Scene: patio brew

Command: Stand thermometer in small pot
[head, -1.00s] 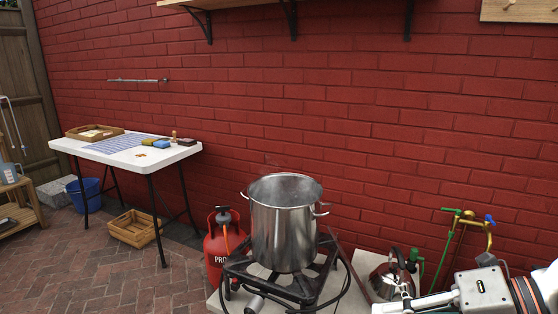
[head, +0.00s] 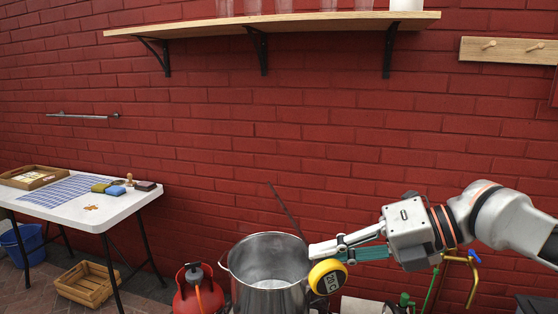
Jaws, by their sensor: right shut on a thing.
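One steel pot (head: 250,279) is in view, open at the top, at the bottom centre; I cannot tell whether it is the small pot. My right gripper (head: 326,250) is shut on the thermometer (head: 328,277), just right of the pot's rim. The thermometer has a round yellow head with a display reading about 20 C. Its thin dark stem runs up and left in the picture from the gripper, with the head at the lower end. I cannot tell whether the stem is over the pot or behind it. My left gripper is not in view.
A wooden shelf (head: 290,24) with glasses hangs above. A white table (head: 112,207) with a tray, sponges and a cloth stands left. A red gas cylinder (head: 198,295) stands left of the pot. Taps with green and yellow pipes (head: 474,275) are at right.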

